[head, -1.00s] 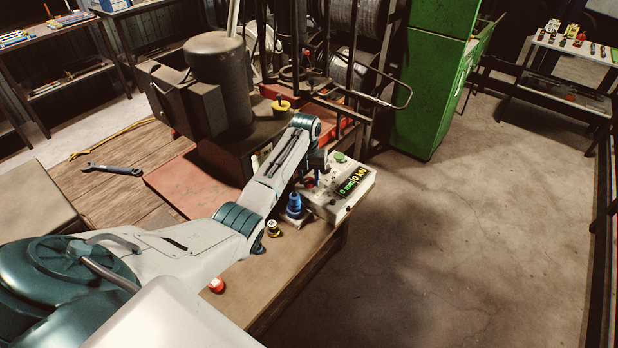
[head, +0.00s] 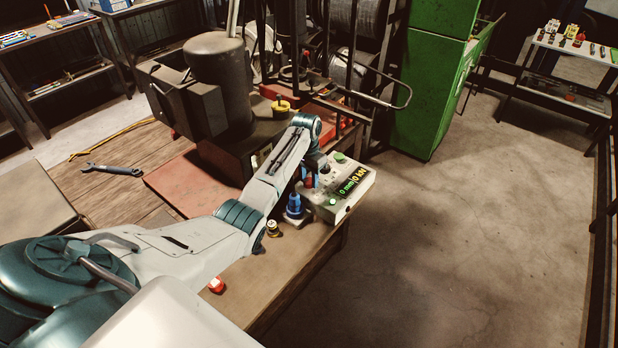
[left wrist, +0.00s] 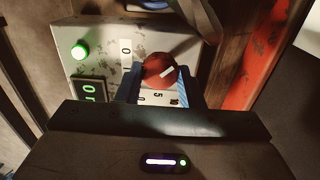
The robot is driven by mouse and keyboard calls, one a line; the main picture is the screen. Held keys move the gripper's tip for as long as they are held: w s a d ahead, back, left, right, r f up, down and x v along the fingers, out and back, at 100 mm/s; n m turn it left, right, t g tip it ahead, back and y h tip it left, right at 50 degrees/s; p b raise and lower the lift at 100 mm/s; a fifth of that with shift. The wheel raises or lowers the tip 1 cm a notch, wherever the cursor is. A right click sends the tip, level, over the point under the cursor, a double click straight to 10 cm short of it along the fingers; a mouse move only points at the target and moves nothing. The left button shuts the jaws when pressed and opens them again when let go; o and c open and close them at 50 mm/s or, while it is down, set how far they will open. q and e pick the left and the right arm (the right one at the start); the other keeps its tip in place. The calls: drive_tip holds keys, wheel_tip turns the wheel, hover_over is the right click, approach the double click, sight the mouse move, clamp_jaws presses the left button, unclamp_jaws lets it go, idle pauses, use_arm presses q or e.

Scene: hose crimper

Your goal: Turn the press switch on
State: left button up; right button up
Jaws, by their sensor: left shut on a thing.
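The press control box (head: 352,196) is a worn pale box at the table's right end, with a green digital display (head: 352,186) reading 0 mm and 0 kN. In the left wrist view, a round red knob (left wrist: 158,68) with a white mark sits on the box face, with printed figures around it. My left gripper (left wrist: 160,84) is shut on this knob, its blue fingers on either side. In the head view my left gripper (head: 314,180) is small and partly hidden by its wrist. My right gripper is not in view.
A blue fitting (head: 294,205), a small black and yellow piece (head: 272,228) and a red piece (head: 216,285) stand on the table below my left arm. The dark press machine (head: 222,85) is behind it. Open floor lies to the right.

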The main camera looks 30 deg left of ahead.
sight(307, 179)
use_arm(q)
drive_tip(key=shift+r, duration=0.1)
drive_tip(key=o, duration=1)
drive_tip(key=shift+c, duration=0.2)
drive_tip(key=shift+o, duration=0.2)
drive_tip(key=shift+r, duration=0.1)
drive_tip(key=shift+r, duration=0.3)
wheel_tip(307, 179, up, 10)
drive_tip(key=b, duration=0.4)
drive_tip(key=shift+a, duration=0.25)
